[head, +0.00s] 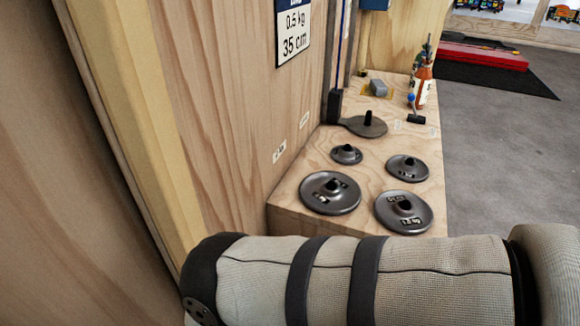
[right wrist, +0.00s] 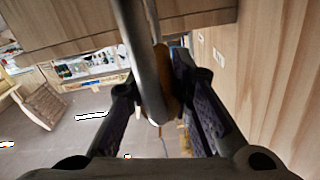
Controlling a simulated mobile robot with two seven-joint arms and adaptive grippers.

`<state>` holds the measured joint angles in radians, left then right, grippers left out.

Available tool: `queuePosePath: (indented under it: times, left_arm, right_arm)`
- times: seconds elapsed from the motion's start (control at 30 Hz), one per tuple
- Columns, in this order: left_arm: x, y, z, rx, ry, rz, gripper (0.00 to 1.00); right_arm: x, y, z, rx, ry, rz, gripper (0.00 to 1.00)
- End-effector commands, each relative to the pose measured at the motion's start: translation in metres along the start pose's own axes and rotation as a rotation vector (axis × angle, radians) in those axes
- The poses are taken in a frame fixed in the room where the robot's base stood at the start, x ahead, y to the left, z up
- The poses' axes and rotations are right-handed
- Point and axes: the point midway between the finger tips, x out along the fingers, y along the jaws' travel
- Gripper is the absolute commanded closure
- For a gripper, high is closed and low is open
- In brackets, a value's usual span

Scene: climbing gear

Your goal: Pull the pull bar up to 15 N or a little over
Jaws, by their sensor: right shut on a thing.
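In the right wrist view my right gripper (right wrist: 157,88) is shut on a smooth grey bar (right wrist: 142,50), which looks like the pull bar. The bar runs down from the top of the picture and ends in a rounded part between the two dark fingers. An orange-brown piece (right wrist: 172,85) sits right behind it, partly hidden by the bar. The head view shows neither the bar nor a gripper; one of my arms crosses its bottom. No force readout can be seen in either view. My left gripper is not in view.
A wooden wall (head: 225,110) stands close on the left in the head view, with a sign (head: 293,30) reading 0.5 kg, 35 cm. A wooden bench (head: 290,215) carries several dark disc weights (head: 330,192) and an orange bottle (head: 424,85). Grey floor (head: 510,160) is open to the right.

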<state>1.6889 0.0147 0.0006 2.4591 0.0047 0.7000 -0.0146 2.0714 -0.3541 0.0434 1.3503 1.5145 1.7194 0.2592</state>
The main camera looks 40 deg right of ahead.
Motion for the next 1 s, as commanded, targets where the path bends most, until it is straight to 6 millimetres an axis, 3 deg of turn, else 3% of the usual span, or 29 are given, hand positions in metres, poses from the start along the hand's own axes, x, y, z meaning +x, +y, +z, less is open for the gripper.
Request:
queuePosePath:
  times: [0.57, 0.6, 0.7, 1.0]
  left_arm:
    - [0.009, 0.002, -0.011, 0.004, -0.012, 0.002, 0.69]
    - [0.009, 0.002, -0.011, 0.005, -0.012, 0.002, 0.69]
    - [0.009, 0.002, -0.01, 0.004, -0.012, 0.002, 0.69]
    - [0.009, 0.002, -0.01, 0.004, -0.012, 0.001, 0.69]
  right_arm:
    - [0.004, 0.001, 0.021, 0.007, 0.014, -0.006, 1.0]
    - [0.004, 0.001, 0.021, 0.007, 0.014, -0.006, 0.77]
    - [0.004, 0.001, 0.02, 0.007, 0.013, -0.005, 0.56]
    - [-0.001, 0.003, 0.022, 0.003, 0.005, -0.003, 0.56]
